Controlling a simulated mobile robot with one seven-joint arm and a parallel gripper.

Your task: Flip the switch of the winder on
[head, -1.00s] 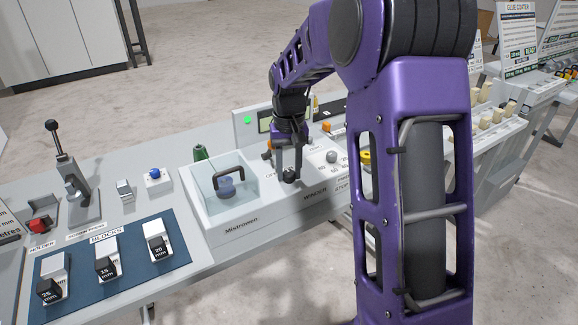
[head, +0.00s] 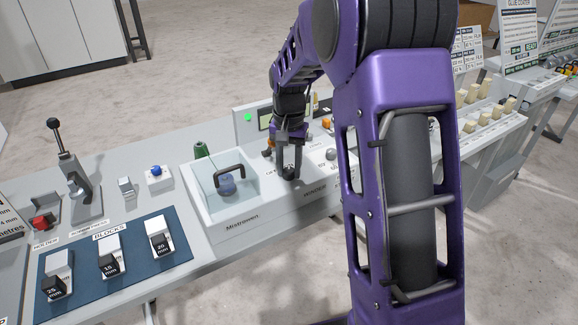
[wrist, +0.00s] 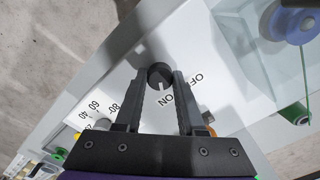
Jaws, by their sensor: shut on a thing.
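The winder (head: 262,219) is a white machine with a clear-lidded bin at its left and a lit green lamp (head: 248,117) on its back panel. Its switch is a dark round knob (wrist: 160,73) with a white pointer mark, beside printed OFF and ON labels. The mark points down in the wrist view, toward the ON label (wrist: 167,99). My gripper (wrist: 163,78) has its fingertips closed on both sides of the knob. In the head view my gripper (head: 289,172) reaches down onto the winder's top, and its fingers partly hide the knob.
A blue mat (head: 84,277) with several blocks and a lever press (head: 78,180) lie to the left. Another grey knob (head: 331,154) sits right of my gripper.

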